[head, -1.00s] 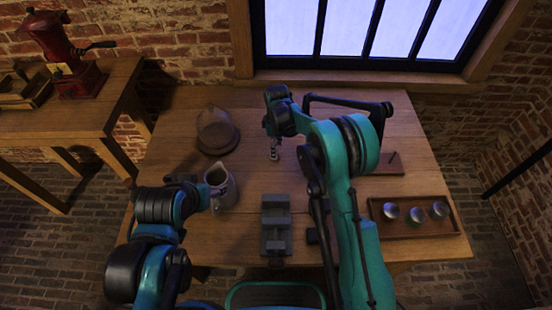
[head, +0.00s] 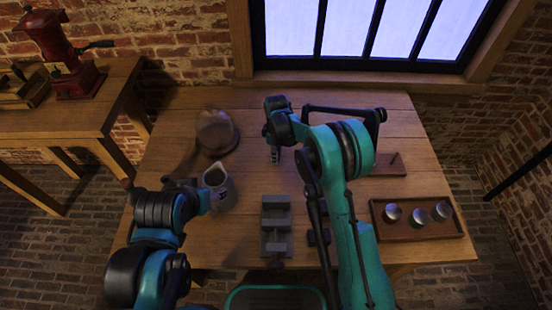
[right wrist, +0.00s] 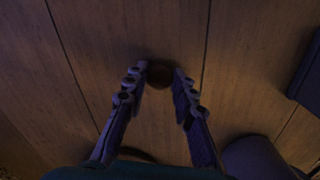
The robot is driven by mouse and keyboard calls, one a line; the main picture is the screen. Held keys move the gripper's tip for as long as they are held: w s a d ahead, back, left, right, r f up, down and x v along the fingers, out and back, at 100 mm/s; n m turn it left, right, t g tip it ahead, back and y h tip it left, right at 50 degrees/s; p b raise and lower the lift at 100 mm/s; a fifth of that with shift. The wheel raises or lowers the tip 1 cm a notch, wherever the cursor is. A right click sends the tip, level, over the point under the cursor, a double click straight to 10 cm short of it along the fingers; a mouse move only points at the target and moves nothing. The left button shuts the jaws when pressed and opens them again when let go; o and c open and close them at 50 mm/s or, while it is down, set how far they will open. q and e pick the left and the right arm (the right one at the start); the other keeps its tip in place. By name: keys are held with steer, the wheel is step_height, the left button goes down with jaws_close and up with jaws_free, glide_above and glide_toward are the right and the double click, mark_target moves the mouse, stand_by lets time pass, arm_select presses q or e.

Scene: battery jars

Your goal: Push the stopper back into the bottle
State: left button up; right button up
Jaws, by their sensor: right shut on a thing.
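My right gripper (head: 275,155) points down over the middle of the table. In the right wrist view its two fingers (right wrist: 159,80) are closed on a small round dark brown thing (right wrist: 159,74), which looks like the stopper. I cannot tell whether a bottle stands under it, and in the head view my arm and fingers hide it. No bottle shows clearly in either view. My left gripper (head: 203,200) is beside a pale jug (head: 217,188) on the left of the table. Its fingers are too dark to make out, and I cannot tell if they touch the jug.
A glass dome on a round wooden base (head: 217,148) stands at the back left. A grey vise (head: 276,226) is at the front middle. A wooden tray (head: 420,232) with three lidded jars is at the right, with a small wooden board (head: 390,169) behind it.

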steer(key=shift+r, duration=0.5)
steer(key=r, duration=0.1)
steer(key=r+p, duration=0.2)
steer(key=r, duration=0.1)
steer(key=shift+s+d, duration=0.15)
steer(key=shift+d, duration=0.15)
arm_select(q)
step_height(320, 180, up, 5)
steer(key=p, duration=0.3)
arm_select(e)
steer(key=s+d+r, duration=0.5)
steer(key=d+r, duration=0.1)
steer(key=d, duration=0.3)
steer(key=shift+d, duration=0.4)
arm_select(q)
steer(key=o, duration=0.4)
